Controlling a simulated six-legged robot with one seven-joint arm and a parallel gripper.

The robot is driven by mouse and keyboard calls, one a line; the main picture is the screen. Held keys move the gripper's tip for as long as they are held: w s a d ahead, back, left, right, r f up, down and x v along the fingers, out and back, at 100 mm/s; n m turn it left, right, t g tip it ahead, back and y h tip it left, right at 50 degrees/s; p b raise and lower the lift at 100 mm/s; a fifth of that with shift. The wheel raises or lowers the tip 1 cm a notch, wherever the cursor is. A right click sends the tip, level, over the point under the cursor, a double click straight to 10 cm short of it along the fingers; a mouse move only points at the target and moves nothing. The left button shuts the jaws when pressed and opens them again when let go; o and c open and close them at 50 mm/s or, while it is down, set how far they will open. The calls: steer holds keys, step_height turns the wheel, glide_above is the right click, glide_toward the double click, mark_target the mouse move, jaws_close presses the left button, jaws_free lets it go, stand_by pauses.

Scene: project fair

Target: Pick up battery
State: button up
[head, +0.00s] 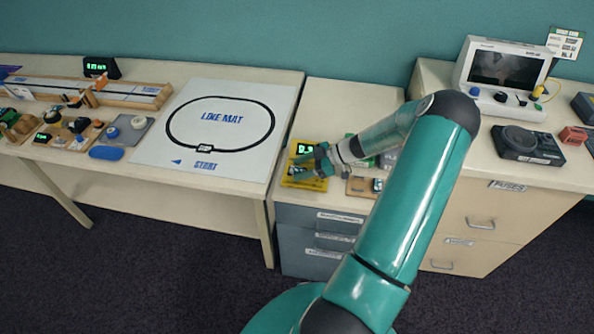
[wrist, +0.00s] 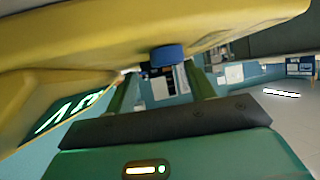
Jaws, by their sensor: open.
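I cannot make out the battery for certain in either view. My gripper (head: 300,167) is open in the head view, low over the front left of the middle cabinet top, at a yellow meter (head: 302,146) with a green lit display. It partly covers the meter. In the wrist view the yellow meter (wrist: 210,22) fills the top, very close, with a blue round part beneath it. The green fingers show to either side of that blue part, with no battery visible between them. Whether they touch the meter is unclear.
A wooden tray (head: 361,187) with small dark parts lies right of my gripper, near a green board (head: 351,140) partly behind my arm. A line mat (head: 220,122) covers the left table's right end. A monitor unit (head: 500,67) and black device (head: 527,143) stand on the right cabinet.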

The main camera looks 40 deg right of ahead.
jaws_close()
